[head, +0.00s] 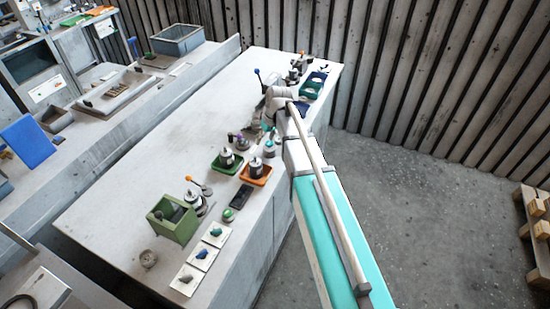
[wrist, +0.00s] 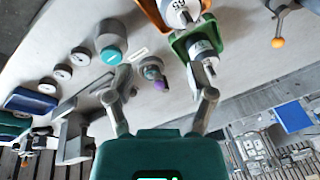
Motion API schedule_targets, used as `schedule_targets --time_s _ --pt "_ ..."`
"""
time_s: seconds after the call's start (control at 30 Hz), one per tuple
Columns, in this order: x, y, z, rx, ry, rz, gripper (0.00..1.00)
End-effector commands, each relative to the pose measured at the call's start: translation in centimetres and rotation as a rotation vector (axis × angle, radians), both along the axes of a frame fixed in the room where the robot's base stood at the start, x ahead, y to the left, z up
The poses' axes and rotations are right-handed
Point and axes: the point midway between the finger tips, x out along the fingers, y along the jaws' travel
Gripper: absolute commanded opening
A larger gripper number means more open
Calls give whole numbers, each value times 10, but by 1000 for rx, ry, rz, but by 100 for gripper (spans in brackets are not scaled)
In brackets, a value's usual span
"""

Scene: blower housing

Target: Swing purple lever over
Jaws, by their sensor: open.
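The purple lever shows in the wrist view as a purple knob (wrist: 160,86) on a small round metal base (wrist: 151,68). It lies between my two open fingers, apart from both as far as I can tell. In the head view the purple tip (head: 240,135) is small, on the bench just left of my gripper (head: 262,133). My gripper also shows in the wrist view (wrist: 162,74), open and empty, fingers on either side of the lever. My arm partly hides this area in the head view.
A green tray (head: 217,168) and an orange tray (head: 246,179) hold metal cylinders nearby. A teal-capped cylinder (wrist: 112,50) stands left of the lever, close to my left finger. Orange-tipped (head: 206,190) and blue-tipped (head: 257,72) levers stand elsewhere. The bench's left side is clear.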

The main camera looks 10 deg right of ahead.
Motion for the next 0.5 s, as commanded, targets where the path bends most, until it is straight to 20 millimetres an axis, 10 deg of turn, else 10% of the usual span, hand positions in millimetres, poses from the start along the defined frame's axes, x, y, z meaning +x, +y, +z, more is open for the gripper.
schedule_targets --time_s 0.5 --pt "-72 -13 -8 -68 61 -135 70"
